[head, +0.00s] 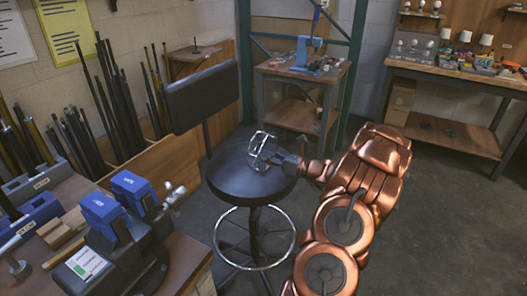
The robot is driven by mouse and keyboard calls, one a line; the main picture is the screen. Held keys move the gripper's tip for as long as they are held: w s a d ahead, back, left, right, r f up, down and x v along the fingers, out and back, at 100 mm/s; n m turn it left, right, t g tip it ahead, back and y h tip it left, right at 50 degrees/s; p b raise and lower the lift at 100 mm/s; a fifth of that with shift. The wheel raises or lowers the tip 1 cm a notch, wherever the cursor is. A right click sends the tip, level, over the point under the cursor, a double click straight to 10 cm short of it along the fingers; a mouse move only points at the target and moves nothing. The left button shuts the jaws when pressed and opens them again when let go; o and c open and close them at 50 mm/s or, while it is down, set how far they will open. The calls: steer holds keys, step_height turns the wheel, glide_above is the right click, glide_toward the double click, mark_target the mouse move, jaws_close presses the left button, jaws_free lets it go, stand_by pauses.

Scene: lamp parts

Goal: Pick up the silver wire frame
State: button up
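The silver wire frame (261,146) shows as thin curved wires at the black round seat of the stool (235,184), near its back right part. I cannot tell whether it rests on the seat or is held just above it. My gripper (277,158) reaches in from the right with its dark fingers at the right side of the frame. The fingers overlap the frame's lower right wires in this view. They are too small and dark to show whether they are open or shut on it.
The stool has a black backrest (202,97) at its back left. A workbench with blue vises (133,192) fills the front left. Dark rods stand along the left wall. A small table (303,75) stands behind the stool. The floor at right is clear.

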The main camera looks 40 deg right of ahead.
mark_target(253, 149)
steer(key=shift+r+p+x, duration=0.2)
steer(key=shift+x, duration=1.1)
steer(key=shift+r+p+x, duration=0.15)
steer(key=shift+x, duration=1.15)
steer(key=shift+c, duration=0.4)
jaws_close()
